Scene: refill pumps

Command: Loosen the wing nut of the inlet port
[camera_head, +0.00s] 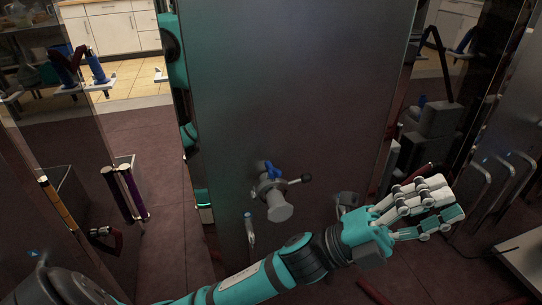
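The inlet port appears to be the grey fitting (268,188) on the front of the tall metal panel, near the middle of the view. A blue winged part (272,170), which looks like the wing nut, sits on its top. A short lever with a dark ball end (306,178) sticks out to the right. A pale round cap (280,212) faces forward at the bottom. My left gripper (448,207) is to the right of the fitting and apart from it. Its white and teal fingers are extended to the right, open and empty. My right gripper is not in view.
The tall metal panel (300,90) fills the middle. A small grey fitting (348,199) is low on it, beside my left wrist. A metal handle (249,229) is below left of the port. Purple cylinders (125,192) stand at left. Shiny metal frames (495,185) stand at right.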

